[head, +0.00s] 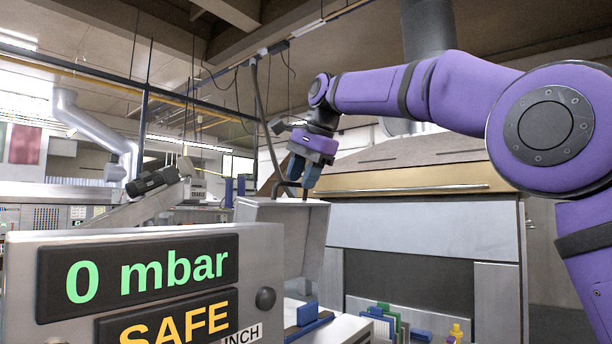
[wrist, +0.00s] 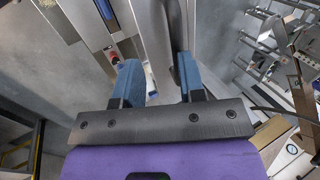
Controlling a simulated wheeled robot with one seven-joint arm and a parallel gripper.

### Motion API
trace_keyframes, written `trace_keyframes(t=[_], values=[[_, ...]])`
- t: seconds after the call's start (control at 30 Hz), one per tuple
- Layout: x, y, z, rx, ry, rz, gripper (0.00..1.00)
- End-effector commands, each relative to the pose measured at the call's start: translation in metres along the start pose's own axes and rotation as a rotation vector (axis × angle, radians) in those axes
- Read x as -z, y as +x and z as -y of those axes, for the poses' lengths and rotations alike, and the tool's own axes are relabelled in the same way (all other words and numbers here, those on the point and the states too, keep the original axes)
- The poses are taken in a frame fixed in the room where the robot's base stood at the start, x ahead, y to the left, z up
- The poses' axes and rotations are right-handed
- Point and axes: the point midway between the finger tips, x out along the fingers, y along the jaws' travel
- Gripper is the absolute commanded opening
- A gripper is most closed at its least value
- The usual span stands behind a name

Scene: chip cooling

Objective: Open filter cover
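A grey metal housing (head: 312,240) stands behind the display panel. A dark bar handle (head: 288,187) rises from its top; I take this top to be the filter cover (head: 262,201), though its edges are not clear. It looks closed. My gripper (head: 299,180) points down at the handle, blue fingers close to it. In the wrist view, the fingers of my gripper (wrist: 158,75) are spread apart. A dark bar (wrist: 178,35), apparently the handle, lies near the right finger, with a clear gap to the left finger. Contact cannot be told.
A display panel (head: 150,285) in front reads "0 mbar" and "SAFE". A large hooded machine (head: 420,235) stands behind and to the right. Blue, green and yellow items (head: 395,325) sit low at the front. A dark hose (head: 262,110) hangs near my wrist.

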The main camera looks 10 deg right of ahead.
Motion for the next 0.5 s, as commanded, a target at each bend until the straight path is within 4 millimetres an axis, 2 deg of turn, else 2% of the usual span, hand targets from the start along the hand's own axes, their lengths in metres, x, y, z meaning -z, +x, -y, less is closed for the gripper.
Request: trace_keyframes(t=[0.13,0.43,0.47,0.5], values=[[0.0003,-0.0035,-0.0077,0.001,0.001,-0.001,0.37],[0.0002,-0.0040,-0.0091,0.001,0.000,-0.001,0.37],[0.0001,-0.0039,-0.0090,0.001,0.000,-0.001,0.34],[0.0001,-0.0042,-0.0091,0.001,0.000,-0.001,0.25]])
